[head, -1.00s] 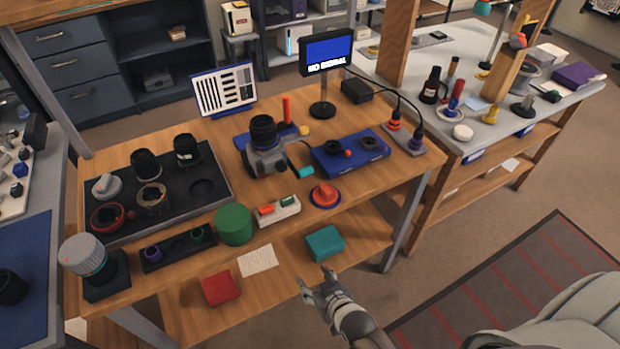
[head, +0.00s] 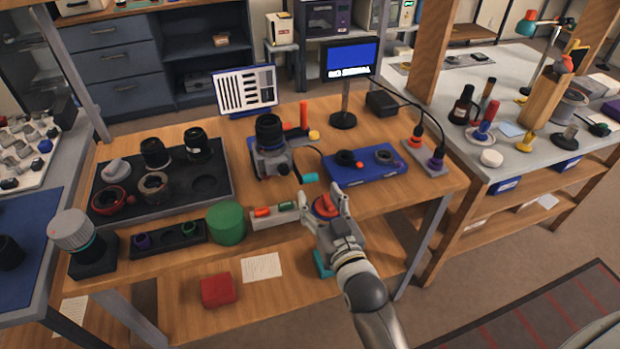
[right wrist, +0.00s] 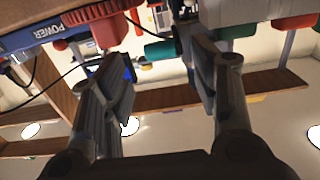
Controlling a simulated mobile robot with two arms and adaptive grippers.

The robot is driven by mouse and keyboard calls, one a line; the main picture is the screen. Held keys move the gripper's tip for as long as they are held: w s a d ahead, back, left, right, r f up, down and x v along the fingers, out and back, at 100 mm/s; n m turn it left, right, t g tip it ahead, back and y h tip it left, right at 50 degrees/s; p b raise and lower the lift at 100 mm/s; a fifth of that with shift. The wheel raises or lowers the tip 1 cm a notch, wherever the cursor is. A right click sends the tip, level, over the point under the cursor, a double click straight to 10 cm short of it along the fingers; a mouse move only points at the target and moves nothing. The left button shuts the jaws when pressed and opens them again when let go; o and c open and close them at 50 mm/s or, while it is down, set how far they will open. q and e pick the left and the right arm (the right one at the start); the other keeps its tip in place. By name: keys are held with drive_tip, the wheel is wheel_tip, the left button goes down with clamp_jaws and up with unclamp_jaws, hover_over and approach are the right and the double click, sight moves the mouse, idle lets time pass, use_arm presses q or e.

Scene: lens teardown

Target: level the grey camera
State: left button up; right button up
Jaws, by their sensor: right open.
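The grey camera (head: 272,163) sits on the wooden bench in the head view, with its black lens (head: 270,132) pointing up. I cannot tell how far its body tilts. A teal-ended piece (head: 309,178) lies at its front right. It also shows in the right wrist view (right wrist: 160,49). A red knob (head: 326,206) on a blue base is at the bench's front edge, partly behind my right fingers. My right gripper (head: 325,212) is open and empty, in front of the camera and to its right, apart from it. My left gripper is not in view.
A black parts tray (head: 220,165) is left.

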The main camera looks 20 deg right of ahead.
sight(310, 179)
drive_tip(key=w, duration=0.7)
drive_tip(key=shift+w+a, duration=0.1)
drive_tip(key=shift+w, duration=0.1)
